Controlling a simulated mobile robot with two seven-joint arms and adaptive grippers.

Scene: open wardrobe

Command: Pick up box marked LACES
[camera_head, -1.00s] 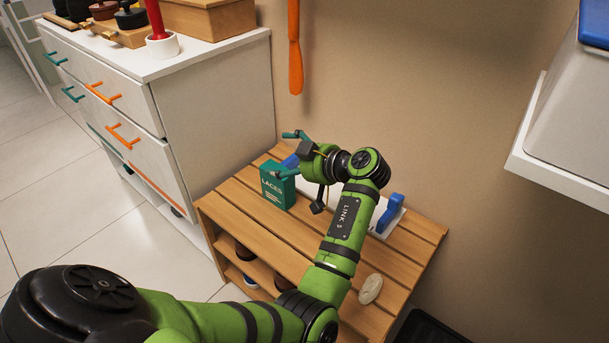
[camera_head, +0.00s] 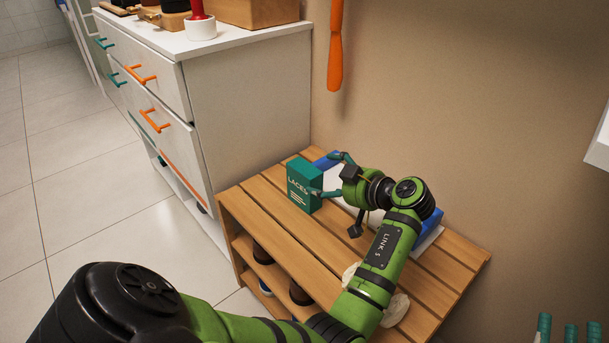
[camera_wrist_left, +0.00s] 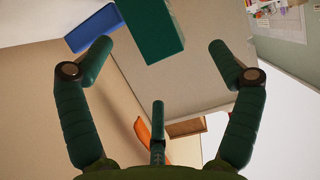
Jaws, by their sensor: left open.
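The teal box marked LACES (camera_head: 303,187) stands upright on the slatted wooden bench, near its far left corner. My left gripper (camera_head: 329,174) is just right of the box, its fingers open and apart. One fingertip overlaps the box's right edge in the head view; I cannot tell if it touches. In the left wrist view the box (camera_wrist_left: 150,30) shows ahead, between the open fingers (camera_wrist_left: 160,50) and beyond their tips. My right gripper (camera_head: 568,330) shows only teal fingertips at the lower right edge; the rest is cut off.
The wooden bench (camera_head: 277,220) has shoes on its lower shelves. A white object with blue ends (camera_head: 430,216) lies behind my left arm. Pale items (camera_head: 396,308) lie near the front. A white drawer cabinet (camera_head: 250,105) stands left. An orange shoehorn (camera_head: 336,50) hangs on the wall.

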